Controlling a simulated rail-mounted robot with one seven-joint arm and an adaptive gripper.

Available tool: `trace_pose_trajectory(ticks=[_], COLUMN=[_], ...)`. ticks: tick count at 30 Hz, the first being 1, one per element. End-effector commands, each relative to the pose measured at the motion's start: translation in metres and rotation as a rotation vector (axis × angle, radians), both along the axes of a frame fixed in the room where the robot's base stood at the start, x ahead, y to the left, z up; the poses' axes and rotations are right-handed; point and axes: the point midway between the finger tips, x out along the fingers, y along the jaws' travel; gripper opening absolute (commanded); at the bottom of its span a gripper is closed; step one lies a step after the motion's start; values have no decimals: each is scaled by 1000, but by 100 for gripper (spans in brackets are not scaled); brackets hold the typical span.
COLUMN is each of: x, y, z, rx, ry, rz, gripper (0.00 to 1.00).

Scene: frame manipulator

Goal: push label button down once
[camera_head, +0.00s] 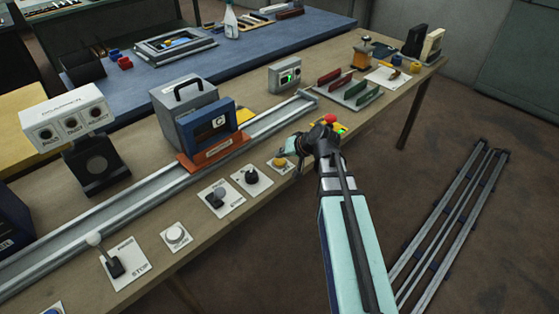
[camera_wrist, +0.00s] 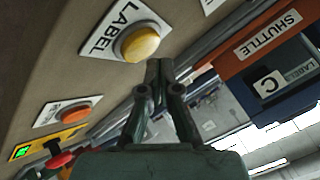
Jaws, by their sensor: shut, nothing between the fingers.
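The label button is a round yellow button (camera_wrist: 139,43) on a white plate marked LABEL (camera_wrist: 99,41). In the head view the yellow button (camera_head: 280,162) sits near the front edge of the workbench, beside my gripper (camera_head: 292,152). In the wrist view my gripper (camera_wrist: 158,65) is shut and empty, with its fingertips right beside the yellow button. I cannot tell whether the tips touch it. The button stands raised from its plate.
An orange button (camera_wrist: 68,115) and a red button (camera_wrist: 61,159) lie on one side. A black knob panel (camera_head: 252,179) and a lever panel (camera_head: 217,200) are on the other. The blue shuttle box (camera_head: 203,127) stands on a rail (camera_head: 270,119) behind.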

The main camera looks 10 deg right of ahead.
Motion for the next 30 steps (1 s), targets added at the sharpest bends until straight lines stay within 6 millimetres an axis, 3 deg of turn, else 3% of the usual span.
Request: trace_pose_trajectory(ticks=[8,24,30], x=[0,0,0], y=[0,0,0], z=[3,48,50], rx=[0,0,0], ry=[-1,-1,0], rz=[-1,-1,0], gripper=[0,0,0])
